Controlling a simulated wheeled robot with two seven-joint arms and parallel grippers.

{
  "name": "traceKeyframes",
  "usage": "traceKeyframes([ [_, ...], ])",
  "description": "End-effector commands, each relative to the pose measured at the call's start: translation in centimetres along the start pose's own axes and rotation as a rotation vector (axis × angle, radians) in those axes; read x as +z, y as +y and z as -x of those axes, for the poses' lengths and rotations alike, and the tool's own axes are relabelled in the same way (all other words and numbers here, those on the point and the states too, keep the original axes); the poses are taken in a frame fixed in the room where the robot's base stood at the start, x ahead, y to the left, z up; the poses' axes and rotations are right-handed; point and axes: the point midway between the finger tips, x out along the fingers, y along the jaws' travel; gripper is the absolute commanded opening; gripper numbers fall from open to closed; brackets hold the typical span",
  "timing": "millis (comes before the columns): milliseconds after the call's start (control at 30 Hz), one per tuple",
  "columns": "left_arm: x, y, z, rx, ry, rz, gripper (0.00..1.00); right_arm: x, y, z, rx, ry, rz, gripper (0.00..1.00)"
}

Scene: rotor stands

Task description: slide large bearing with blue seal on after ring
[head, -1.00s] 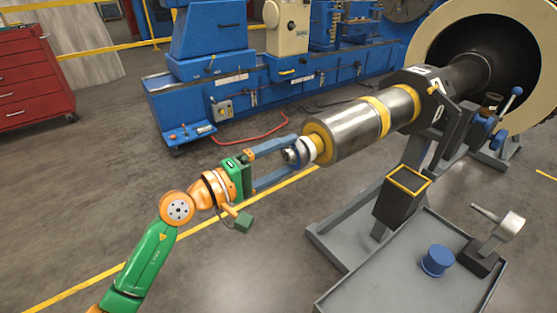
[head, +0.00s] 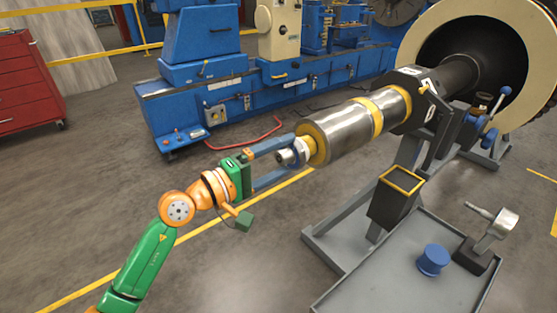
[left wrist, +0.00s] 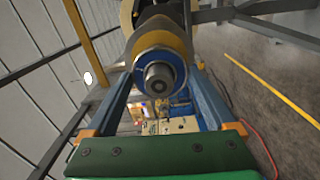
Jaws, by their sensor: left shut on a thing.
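The large bearing with the blue seal (left wrist: 139,66) is a ring around the end of the rotor shaft; its blue face shows in the left wrist view. The steel shaft tip (left wrist: 159,76) sticks out through its middle. In the head view the bearing (head: 300,149) sits close to the yellow end section (head: 313,143) of the rotor (head: 345,130). My left gripper (head: 290,157) has its two blue fingers on opposite sides of the bearing and is shut on it. The after ring cannot be told apart behind the bearing. My right gripper is not in view.
A grey stand (head: 345,243) is below the rotor. A tray cart (head: 370,292) at the lower right holds a blue cylinder (head: 433,260) and a metal tool (head: 495,222). A blue machine (head: 260,92) stands behind.

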Motion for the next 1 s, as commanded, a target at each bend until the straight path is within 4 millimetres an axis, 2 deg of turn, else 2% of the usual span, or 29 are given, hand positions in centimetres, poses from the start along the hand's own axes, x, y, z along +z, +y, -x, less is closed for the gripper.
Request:
traceKeyframes([
  [367,-0.01,0.10,-0.10,0.003,0.001,0.000,0.40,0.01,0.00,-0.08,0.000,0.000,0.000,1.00],
  [400,-0.01,0.10,-0.09,0.003,0.001,0.000,1.00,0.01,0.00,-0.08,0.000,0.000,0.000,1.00],
  [1000,-0.01,0.02,-0.09,0.001,0.000,0.001,1.00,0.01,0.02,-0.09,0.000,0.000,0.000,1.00],
])
